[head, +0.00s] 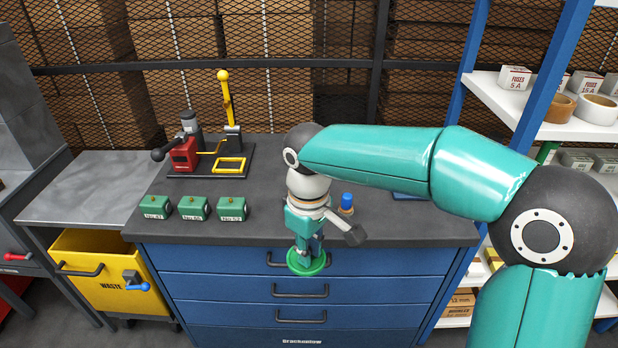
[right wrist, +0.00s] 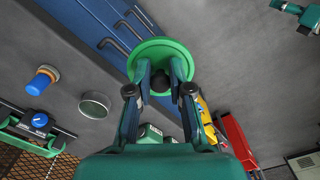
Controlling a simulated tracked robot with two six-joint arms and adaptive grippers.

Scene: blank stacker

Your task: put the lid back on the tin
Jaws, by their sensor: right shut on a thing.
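My right gripper (head: 308,255) points down and is shut on the black knob (right wrist: 160,82) of a round green lid (head: 318,267). The lid also shows in the right wrist view (right wrist: 176,50), between the fingertips. It hangs level in front of the bench's front edge. The round open tin (right wrist: 95,103), with a pale rim and grey inside, stands on the bench in the right wrist view, apart from the lid. In the head view the tin is hidden, likely behind my right arm. My left gripper cannot be made out in either view.
The grey bench top (head: 270,220) has clear room left of my arm. Several green boxes (head: 193,208) stand at the left, with a red and yellow press (head: 185,153) behind. A blue-capped orange item (head: 347,203) stands right of my gripper. A yellow waste bin (head: 95,250) is at the left.

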